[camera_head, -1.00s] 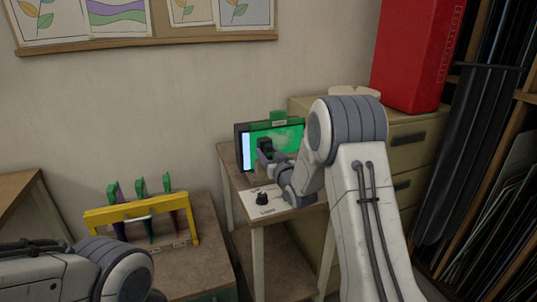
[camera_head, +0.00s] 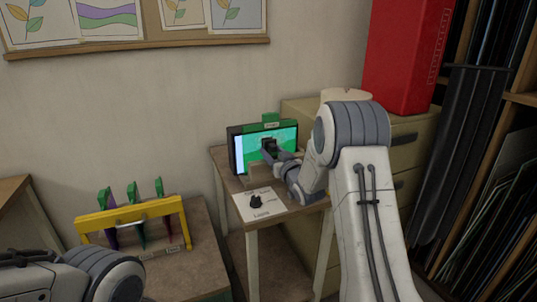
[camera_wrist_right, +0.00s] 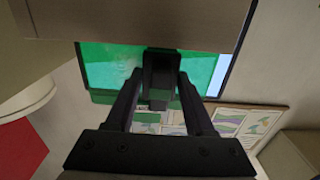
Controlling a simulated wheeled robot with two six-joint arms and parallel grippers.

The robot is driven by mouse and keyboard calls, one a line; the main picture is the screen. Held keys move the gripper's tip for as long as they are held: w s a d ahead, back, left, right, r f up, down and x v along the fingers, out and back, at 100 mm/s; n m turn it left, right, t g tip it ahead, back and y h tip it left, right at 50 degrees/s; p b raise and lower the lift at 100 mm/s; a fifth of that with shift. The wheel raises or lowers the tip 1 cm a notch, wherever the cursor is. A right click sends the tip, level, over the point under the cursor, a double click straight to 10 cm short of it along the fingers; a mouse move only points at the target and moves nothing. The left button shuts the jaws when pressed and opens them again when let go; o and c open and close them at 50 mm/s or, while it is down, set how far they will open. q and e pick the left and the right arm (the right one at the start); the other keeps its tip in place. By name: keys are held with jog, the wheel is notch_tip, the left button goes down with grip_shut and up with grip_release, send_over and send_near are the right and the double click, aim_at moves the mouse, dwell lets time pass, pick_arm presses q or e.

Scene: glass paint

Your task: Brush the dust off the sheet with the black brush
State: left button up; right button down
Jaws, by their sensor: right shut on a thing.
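The sheet (camera_head: 286,134) is a bright green pane standing upright in a dark-framed lit panel on a small table. Faint pale smudges show on it in the wrist view (camera_wrist_right: 118,72). The black brush (camera_head: 268,145) is in front of the sheet's middle; whether it touches is unclear. My right gripper (camera_head: 274,152) is shut on the brush. In the wrist view the fingers close on the black brush (camera_wrist_right: 160,75) from both sides, and the sheet lies behind it. Of my left arm only links show at the lower left; its gripper is out of view.
A white card with a black knob (camera_head: 256,201) lies at the front of the small table (camera_head: 222,158). A yellow rack (camera_head: 130,216) with green-topped tools stands on a lower table at left. A red box (camera_head: 410,55) sits on the cabinet (camera_head: 400,140) at right.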

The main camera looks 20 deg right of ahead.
jog(key=shift+w+d, duration=0.15)
jog(key=shift+d, duration=3.5)
jog(key=shift+w, duration=0.1)
jog(key=shift+a+r+b, duration=0.1)
jog(key=shift+a+b, duration=0.8)
jog(key=shift+a, duration=1.3)
jog(key=shift+s+a+b, duration=0.15)
jog(key=shift+a+b, duration=0.6)
jog(key=shift+a, duration=1.05)
jog(key=shift+s+a+b, duration=0.1)
jog(key=shift+a+b, duration=0.6)
jog(key=shift+a, duration=1.05)
